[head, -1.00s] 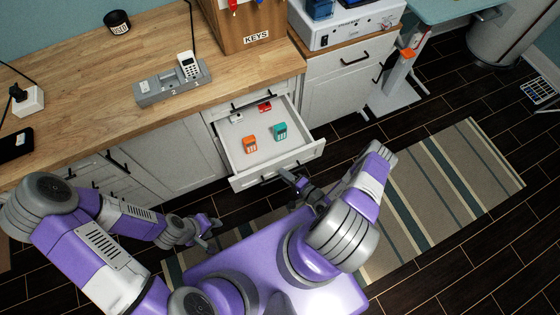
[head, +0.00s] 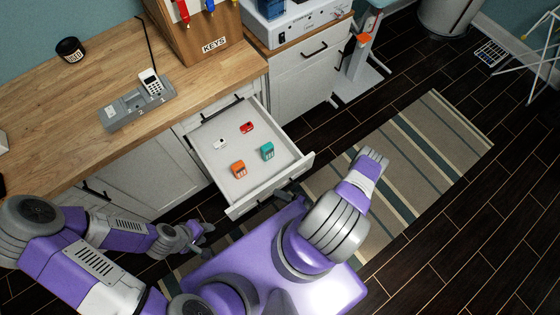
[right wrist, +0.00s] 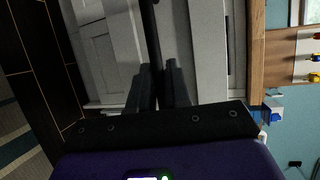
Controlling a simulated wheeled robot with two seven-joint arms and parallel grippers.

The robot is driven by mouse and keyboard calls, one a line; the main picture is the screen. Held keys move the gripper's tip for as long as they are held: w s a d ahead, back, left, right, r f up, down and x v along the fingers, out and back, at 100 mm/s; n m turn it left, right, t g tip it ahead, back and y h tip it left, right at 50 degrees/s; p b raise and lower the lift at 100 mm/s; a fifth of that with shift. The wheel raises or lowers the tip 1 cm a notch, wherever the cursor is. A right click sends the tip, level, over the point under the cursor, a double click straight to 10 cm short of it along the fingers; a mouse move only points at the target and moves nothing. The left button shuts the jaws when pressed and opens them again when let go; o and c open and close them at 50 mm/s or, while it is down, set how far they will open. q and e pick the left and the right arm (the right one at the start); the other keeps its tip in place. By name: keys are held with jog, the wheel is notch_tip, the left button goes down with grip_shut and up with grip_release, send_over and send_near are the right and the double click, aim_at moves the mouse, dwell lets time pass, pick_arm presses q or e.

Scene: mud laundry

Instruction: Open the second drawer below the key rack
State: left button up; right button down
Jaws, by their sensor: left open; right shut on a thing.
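The wooden key rack (head: 205,25) with a KEYS label stands on the counter. Below it, a white drawer (head: 275,187) is pulled well out, beneath a front with a dark handle (head: 222,104) that is shut. The open drawer holds an orange item (head: 238,169), a teal item (head: 267,151), a red item (head: 247,127) and a small white item (head: 219,143). In the right wrist view my right gripper (right wrist: 158,75) is shut on the dark drawer handle (right wrist: 150,30). In the head view my arm largely hides that grip. My left gripper (head: 203,237) is open and empty, low before the cabinets.
The counter (head: 95,100) carries a grey dock (head: 137,112) with a white handset and a dark cup (head: 70,49). A white cabinet (head: 305,85) stands right of the drawer. A striped rug (head: 420,150) lies on the dark floor, with free floor at right.

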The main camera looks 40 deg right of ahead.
jog(key=c, duration=1.4)
grip_release()
jog(key=shift+c, duration=0.2)
jog(key=v, duration=0.7)
jog(key=shift+s+d, duration=0.2)
jog(key=shift+a+r, duration=0.15)
